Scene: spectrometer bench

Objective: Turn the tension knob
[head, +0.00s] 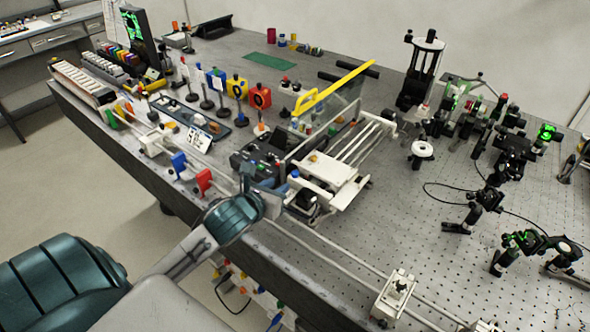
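My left arm comes in from the lower left, and my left gripper (268,192) is at the front edge of the bench. It is beside the front left corner of a white frame with long rods (345,160). The gripper is small and seen from behind, so I cannot tell whether its fingers are open or touching anything. Dark round parts (312,208) sit under the near end of the white frame. I cannot tell which part is the tension knob; it may be hidden by the gripper. My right gripper is not in view.
A black control box (258,160) stands just behind the gripper. A yellow-edged clear panel (335,92) rises behind the white frame. White rails (330,246) run along the front edge. Optical mounts (485,198) crowd the right side of the perforated bench top (400,215).

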